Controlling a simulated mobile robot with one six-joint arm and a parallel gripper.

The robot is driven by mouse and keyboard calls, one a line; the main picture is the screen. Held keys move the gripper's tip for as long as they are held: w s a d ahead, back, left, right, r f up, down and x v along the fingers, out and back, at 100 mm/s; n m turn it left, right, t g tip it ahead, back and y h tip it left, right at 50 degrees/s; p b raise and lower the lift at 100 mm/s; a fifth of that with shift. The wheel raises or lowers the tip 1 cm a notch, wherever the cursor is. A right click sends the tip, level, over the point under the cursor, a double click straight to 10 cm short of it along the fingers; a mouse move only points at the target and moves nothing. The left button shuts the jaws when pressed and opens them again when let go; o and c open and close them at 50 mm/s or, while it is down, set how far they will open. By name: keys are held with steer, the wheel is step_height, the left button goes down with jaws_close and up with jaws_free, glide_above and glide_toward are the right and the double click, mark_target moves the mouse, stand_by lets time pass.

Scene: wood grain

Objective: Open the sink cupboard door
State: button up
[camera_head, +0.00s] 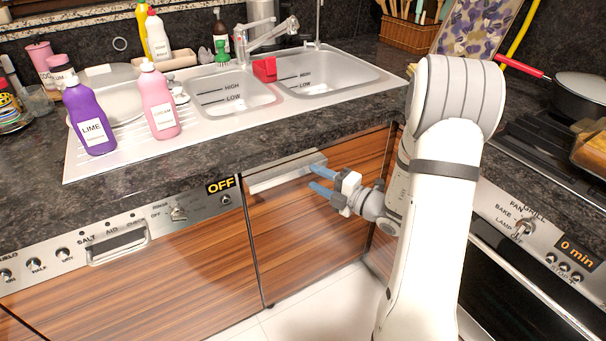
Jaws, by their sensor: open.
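The sink cupboard door (290,237) is a wood-grain panel below the sink, between the dishwasher front and the oven. A long silver handle (284,171) runs along its top edge. The door looks shut or nearly so; I cannot tell if there is a small gap. My gripper (314,180) reaches in from the right, with its two blue fingers apart and pointing left. The fingertips are close to the right end of the handle. I cannot tell whether they touch it. The gripper holds nothing visible.
The dishwasher (140,270) with its own handle (118,246) is at the left. The oven panel (530,225) is at the right. The dark counter (240,140) overhangs the door, with a purple bottle (90,122) and pink bottle (157,103) by the sink. Pale floor (315,305) shows below the door.

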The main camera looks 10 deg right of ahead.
mark_target(303, 172)
steer(key=x, duration=0.6)
steer(key=shift+b, duration=0.3)
steer(key=shift+s, duration=0.1)
steer(key=shift+c, duration=0.4)
jaws_close()
steer(key=shift+d, duration=0.1)
